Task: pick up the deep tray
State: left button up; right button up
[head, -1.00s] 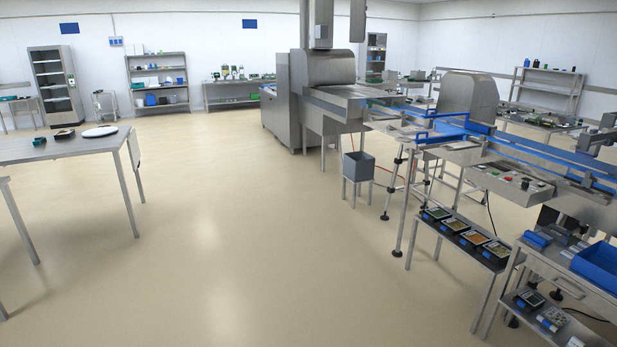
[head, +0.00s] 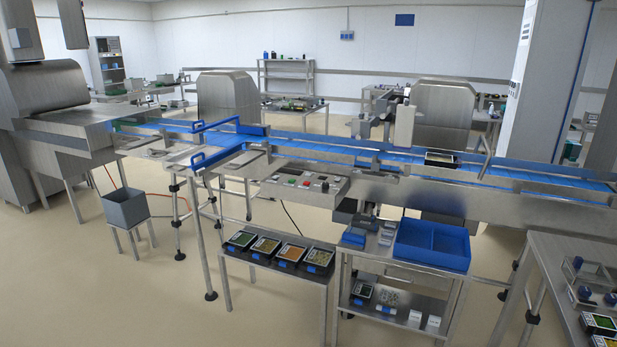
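Several black trays with coloured food inside stand in a row on a low steel table (head: 262,275) in front of the conveyor; one of them is the tray with orange contents (head: 291,254). Another black tray (head: 440,157) sits on the blue conveyor belt to the right. More small trays (head: 600,322) lie on the steel table at the lower right. At this distance I cannot tell which one is the deep tray. Neither of my grippers shows in the head view.
A grey bin (head: 126,208) stands on a stand to the left. The steel conveyor frame (head: 480,200) crosses the view. The floor (head: 120,290) at lower left is clear.

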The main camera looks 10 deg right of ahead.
aim_at(437, 160)
jog(key=i+l+z, duration=0.25)
jog(key=i+z, duration=0.15)
jog(key=i, duration=0.15)
jog(key=i+z, duration=0.45)
jog(key=i+j+z, duration=0.1)
jog(key=i+z, duration=0.3)
jog(key=i, duration=0.2)
jog(key=i+l+u, duration=0.15)
jog(key=i, duration=0.25)
jog(key=i+l+u, duration=0.2)
jog(key=i, duration=0.2)
jog(key=i+l+u, duration=0.15)
jog(key=i, duration=0.25)
jog(key=u, duration=10.1)
